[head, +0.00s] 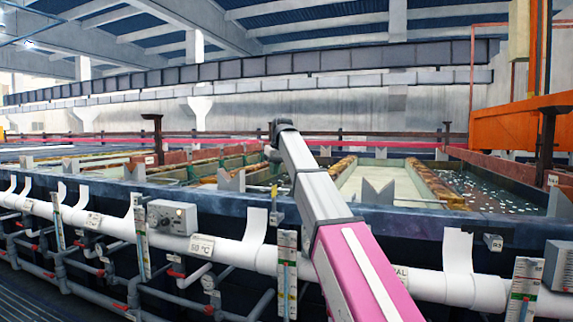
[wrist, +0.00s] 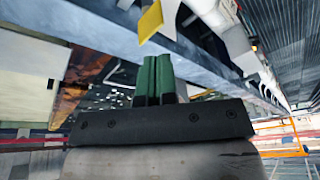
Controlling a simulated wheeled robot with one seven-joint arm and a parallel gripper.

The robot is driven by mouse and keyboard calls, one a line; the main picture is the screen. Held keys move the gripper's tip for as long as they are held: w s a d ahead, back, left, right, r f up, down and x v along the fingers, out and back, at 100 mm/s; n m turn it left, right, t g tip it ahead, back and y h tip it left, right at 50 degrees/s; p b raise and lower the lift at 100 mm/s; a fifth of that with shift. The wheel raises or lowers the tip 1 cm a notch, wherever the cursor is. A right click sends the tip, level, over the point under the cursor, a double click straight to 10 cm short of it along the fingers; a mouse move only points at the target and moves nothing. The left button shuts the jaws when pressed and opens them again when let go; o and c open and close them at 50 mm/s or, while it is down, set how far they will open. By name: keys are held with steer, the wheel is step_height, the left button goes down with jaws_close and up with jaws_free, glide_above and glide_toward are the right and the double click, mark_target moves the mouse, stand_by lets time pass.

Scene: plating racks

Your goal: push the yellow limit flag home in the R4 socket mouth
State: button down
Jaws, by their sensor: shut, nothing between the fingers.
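The yellow limit flag (wrist: 150,22) shows at the top of the wrist view, beside a pale grey bracket-like part (wrist: 168,18). It lies just beyond the tips of my gripper (wrist: 156,62), with a small gap between them in the picture. The two green fingers are together and hold nothing. How deep the flag sits in the R4 socket mouth is not visible, and no R4 mark is readable.
The blue-grey tank rim (head: 400,222) runs across the head view, with a white pipe (head: 235,255) and upright gauges (head: 287,270) along its front. A grey control box (head: 172,217) is at left. An R3 tag (head: 493,242) is at right. An orange hoist (head: 520,120) stands behind.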

steer(key=shift+w+d+f, duration=0.25)
steer(key=shift+f, duration=0.25)
steer(key=shift+w+d+f, duration=0.25)
steer(key=shift+f, duration=0.25)
steer(key=shift+w+d+f, duration=0.25)
steer(key=shift+f, duration=0.25)
